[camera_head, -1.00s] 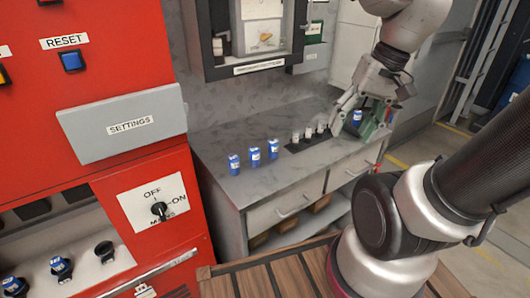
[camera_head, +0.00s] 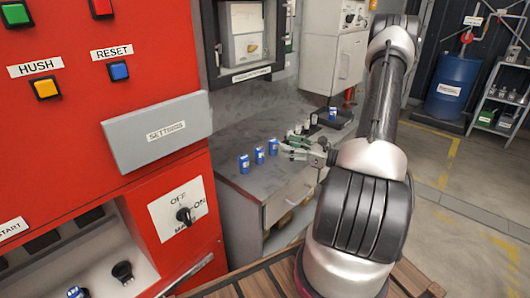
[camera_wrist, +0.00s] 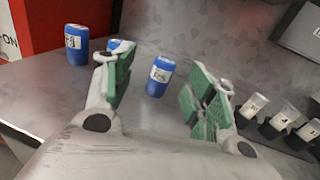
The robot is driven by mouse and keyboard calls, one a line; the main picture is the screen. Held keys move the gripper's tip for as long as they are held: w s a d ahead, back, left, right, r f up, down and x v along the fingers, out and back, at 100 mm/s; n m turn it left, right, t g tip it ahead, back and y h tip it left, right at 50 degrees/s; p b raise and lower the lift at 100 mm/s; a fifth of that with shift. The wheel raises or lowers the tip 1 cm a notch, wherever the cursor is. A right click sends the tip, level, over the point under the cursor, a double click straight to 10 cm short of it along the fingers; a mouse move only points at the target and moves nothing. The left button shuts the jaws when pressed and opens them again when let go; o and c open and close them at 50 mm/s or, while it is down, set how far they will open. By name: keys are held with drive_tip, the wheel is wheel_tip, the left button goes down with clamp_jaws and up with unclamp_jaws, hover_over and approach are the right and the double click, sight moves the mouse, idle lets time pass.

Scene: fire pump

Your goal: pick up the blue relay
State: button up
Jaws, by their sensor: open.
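Three blue relays with white labels stand upright in a row on the grey counter: a left one (camera_head: 244,164), a middle one (camera_head: 260,155) and a right one (camera_head: 273,147). A further blue relay (camera_head: 332,114) stands farther right, past the white-topped pieces. My gripper (camera_head: 288,146) is open and empty, just right of the row. In the wrist view, the nearest relay (camera_wrist: 158,80) shows between the green-padded fingers, beyond them and apart from both. Another relay (camera_wrist: 76,44) stands at the upper left, and one (camera_wrist: 117,45) is partly hidden behind the left finger.
Several white-topped dark pieces (camera_wrist: 250,106) stand close to the right finger. The red cabinet (camera_head: 175,165) with a grey settings box (camera_head: 158,131) stands left of the counter (camera_head: 228,135). A wall box (camera_head: 242,40) hangs above the counter.

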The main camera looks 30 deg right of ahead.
sight(274, 140)
drive_tip(key=shift+w+d+f+m+t+h, duration=0.15)
drive_tip(key=shift+d+f+m+t+h, duration=0.15)
drive_tip(key=shift+f+m+h, duration=0.15)
drive_tip(key=shift+w+a, duration=0.2)
drive_tip(key=shift+w, duration=0.15)
drive_tip(key=x, duration=0.6)
drive_tip(key=shift+w+a, duration=0.15)
drive_tip(key=shift+w, duration=0.2)
drive_tip(key=c, duration=1.1)
drive_tip(key=shift+c, duration=0.2)
wheel_tip(274, 140, up, 10)
